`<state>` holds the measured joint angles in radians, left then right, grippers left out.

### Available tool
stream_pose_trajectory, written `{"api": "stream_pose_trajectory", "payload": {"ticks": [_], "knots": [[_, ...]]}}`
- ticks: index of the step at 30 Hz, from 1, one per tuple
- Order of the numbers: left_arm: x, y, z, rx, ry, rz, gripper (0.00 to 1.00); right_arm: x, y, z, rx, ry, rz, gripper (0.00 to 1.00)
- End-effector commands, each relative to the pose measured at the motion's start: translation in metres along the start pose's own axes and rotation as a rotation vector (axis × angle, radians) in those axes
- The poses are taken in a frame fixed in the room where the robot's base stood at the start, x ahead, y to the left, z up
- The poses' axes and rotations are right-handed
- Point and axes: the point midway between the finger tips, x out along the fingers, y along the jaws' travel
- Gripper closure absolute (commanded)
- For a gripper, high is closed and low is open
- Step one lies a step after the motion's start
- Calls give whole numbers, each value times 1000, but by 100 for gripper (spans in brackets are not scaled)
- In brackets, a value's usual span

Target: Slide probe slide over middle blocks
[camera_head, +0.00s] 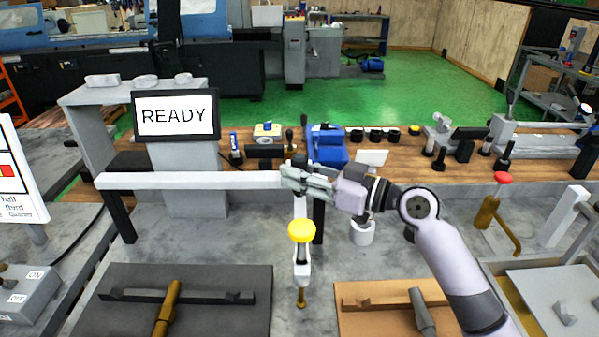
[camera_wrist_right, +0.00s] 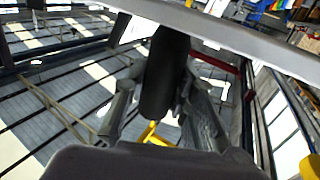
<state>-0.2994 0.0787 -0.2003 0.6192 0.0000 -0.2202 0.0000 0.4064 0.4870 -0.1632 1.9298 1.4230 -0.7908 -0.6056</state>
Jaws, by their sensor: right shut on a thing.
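A pale horizontal rail (camera_head: 190,181) stands on dark posts above the grey table. The probe slide (camera_head: 300,260), a pale upright piece with a yellow knob (camera_head: 301,231), hangs below the rail's right end, its tip low near the table. My right gripper (camera_head: 292,178) is at that end, just above the probe slide. In the right wrist view its fingers are shut around a dark cylindrical part (camera_wrist_right: 165,75), with yellow below it. I take this as part of the probe slide. Dark blocks (camera_head: 236,297) lie on a dark plate at front left; I cannot tell which are the middle blocks.
The dark plate (camera_head: 210,320) carries a brass-coloured lever. A brown plate (camera_head: 375,310) with similar blocks lies to the right. A READY screen (camera_head: 177,115) stands behind the rail. Bare table lies between the plates.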

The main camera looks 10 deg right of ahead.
Motion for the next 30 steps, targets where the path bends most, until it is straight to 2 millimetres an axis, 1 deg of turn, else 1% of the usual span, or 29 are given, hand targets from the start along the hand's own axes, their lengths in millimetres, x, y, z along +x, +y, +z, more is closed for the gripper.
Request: {"api": "stream_pose_trajectory", "payload": {"ticks": [5, 8, 11, 14, 17, 24, 30], "knots": [[0, 0, 0, 0, 0, 0, 60, 2, -1, 0, -1, -1, 0, 100], [-2, 0, 0, 0, 0, 0, 60, 10, -6, -1, 0, 1, -1, 100], [-3, 0, 0, 0, 0, 0, 60, 25, -13, -1, -1, 1, -3, 100], [-6, -1, 0, 0, 0, -1, 60, 47, -25, -2, -1, 2, -5, 100], [-10, -1, 0, 0, 0, -1, 60, 74, -39, -3, -1, 3, -6, 100], [-17, -2, -1, 0, 0, -2, 60, 144, -76, -4, 0, 4, -6, 100], [-17, -2, -1, 0, 0, -2, 60, 194, -101, -2, -1, 2, -5, 100]]}}
